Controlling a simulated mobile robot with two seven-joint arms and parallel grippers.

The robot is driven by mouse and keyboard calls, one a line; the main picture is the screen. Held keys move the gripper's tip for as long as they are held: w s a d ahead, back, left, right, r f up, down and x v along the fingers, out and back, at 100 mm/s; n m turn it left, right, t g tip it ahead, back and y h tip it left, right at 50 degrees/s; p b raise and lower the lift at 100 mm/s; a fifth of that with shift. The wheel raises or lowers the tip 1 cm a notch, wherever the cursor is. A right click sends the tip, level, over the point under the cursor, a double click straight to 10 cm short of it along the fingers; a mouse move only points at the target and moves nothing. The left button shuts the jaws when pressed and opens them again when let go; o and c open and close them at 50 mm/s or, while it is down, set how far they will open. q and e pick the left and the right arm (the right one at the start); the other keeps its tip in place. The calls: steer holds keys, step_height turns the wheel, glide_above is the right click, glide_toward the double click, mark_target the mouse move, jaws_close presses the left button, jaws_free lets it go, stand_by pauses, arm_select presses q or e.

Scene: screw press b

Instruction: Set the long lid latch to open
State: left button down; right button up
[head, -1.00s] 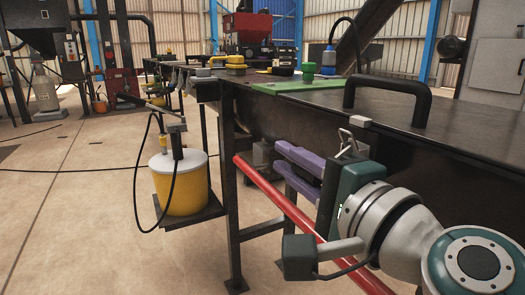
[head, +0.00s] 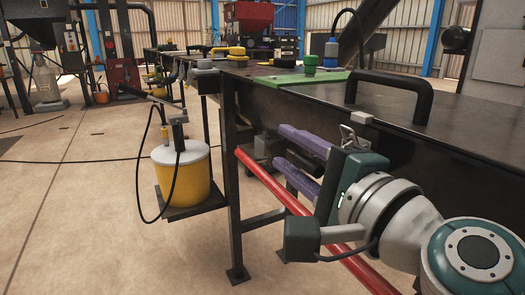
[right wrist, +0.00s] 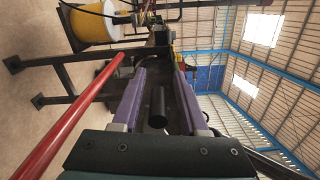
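A small metal latch (head: 350,135) stands at the side edge of the dark lid (head: 440,130), just above my right wrist. I cannot tell for certain that it is the long lid latch, or how it is set. My right gripper (head: 280,147) has purple fingers, spread apart below the lid's edge and pointing away. In the right wrist view the gripper (right wrist: 159,75) is open, with a black cylinder (right wrist: 157,107) between the fingers in the picture. Clear gaps show on both sides of the cylinder. My left gripper is not in view.
A red bar (head: 262,178) runs below my right gripper; it also shows in the wrist view (right wrist: 75,125). A black handle (head: 390,84) stands on the lid. Open floor lies at the left.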

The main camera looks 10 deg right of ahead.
steer(key=shift+o, duration=0.2)
steer(key=shift+s+d, duration=0.2)
steer(key=shift+s, duration=0.3)
steer(key=v, duration=0.9)
steer(key=shift+r, duration=0.1)
stand_by(1.0)
